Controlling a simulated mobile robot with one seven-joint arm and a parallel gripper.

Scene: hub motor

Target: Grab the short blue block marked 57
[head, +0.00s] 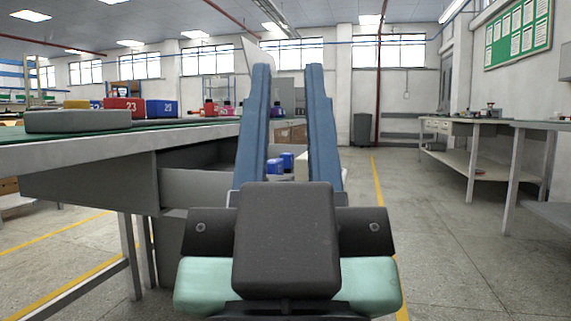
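No number 57 can be read on any block in view. A blue block (161,109) stands on the bench at the left, its marking too small to read. Another blue block (96,104) is partly hidden behind a red block (124,107) marked 23. Two long blue bars rise at the centre of the head view, behind a dark box and teal pieces. They look like parts of my own arm. The blocks are well to the left of these parts.
A long bench (180,160) with a green top runs along the left. A flat grey-green object (78,121) lies near its edge, with a yellow block (76,104) behind. Small blue items (288,160) show beyond my arm. The floor at the right is free before a workbench (470,128).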

